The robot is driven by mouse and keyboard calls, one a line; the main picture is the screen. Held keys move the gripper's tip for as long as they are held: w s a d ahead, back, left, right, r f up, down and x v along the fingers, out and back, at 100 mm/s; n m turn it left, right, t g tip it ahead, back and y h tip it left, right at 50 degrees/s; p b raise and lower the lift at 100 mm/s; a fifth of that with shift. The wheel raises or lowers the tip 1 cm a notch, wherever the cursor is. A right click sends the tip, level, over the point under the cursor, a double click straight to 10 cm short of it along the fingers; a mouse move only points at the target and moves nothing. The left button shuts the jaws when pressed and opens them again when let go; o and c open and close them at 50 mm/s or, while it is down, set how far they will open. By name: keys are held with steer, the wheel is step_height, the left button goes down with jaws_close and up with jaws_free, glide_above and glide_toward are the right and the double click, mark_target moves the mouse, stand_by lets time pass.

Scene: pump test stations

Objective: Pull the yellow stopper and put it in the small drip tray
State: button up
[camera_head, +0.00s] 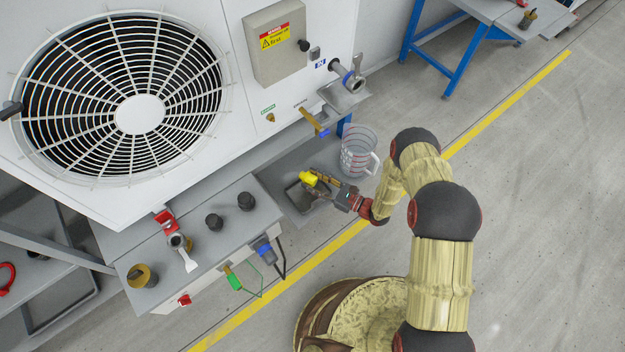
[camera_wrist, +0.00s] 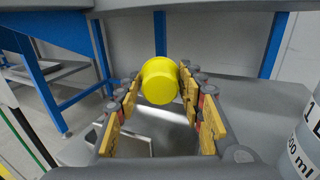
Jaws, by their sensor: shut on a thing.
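The yellow stopper (camera_head: 308,178) is held between the fingertips of my gripper (camera_head: 318,180), above the low grey shelf. In the wrist view the stopper (camera_wrist: 160,82) sits between the two yellow-padded fingers, with its round end toward the camera. A small dark grey tray (camera_head: 297,203) lies on the shelf below and beside the gripper. Part of its rim and floor shows under the left finger in the wrist view (camera_wrist: 138,146). The stopper is apart from the tray's floor; the exact height is hard to tell.
A clear measuring jug (camera_head: 357,155) stands close beside my gripper and shows at the right edge of the wrist view (camera_wrist: 305,145). A valve handle (camera_head: 312,120) juts out above. A grey bench (camera_head: 205,255) with knobs and plugs stands left. Open floor lies right.

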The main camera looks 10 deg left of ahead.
steer(key=o, duration=1.3)
steer(key=shift+o, duration=0.3)
steer(key=shift+r+p, duration=2.35)
steer(key=shift+r, duration=1.15)
